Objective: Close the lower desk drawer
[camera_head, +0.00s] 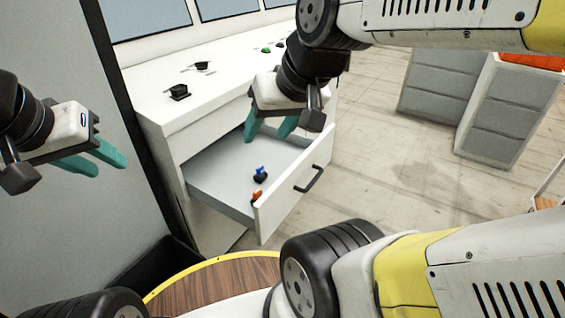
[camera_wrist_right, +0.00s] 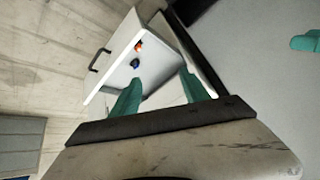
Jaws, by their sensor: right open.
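The white desk drawer (camera_head: 215,182) is pulled out from under the desk top. Its front panel (camera_head: 294,188) carries a dark bar handle (camera_head: 309,179), which also shows in the right wrist view (camera_wrist_right: 97,60). My right gripper (camera_head: 268,134) is open and empty, with its teal fingers pointing down above the open drawer, inward of the front panel. I cannot tell if the fingertips touch anything. My left gripper (camera_head: 110,166) is open and empty, off to the left of the desk, apart from the drawer.
A blue item (camera_head: 260,173) and an orange item (camera_head: 257,195) lie in the drawer near its front. Small dark items (camera_head: 179,91) sit on the desk top (camera_head: 150,80). A grey panel (camera_head: 60,220) stands at left. Grey drawer cabinets (camera_head: 500,115) stand at right; floor between is clear.

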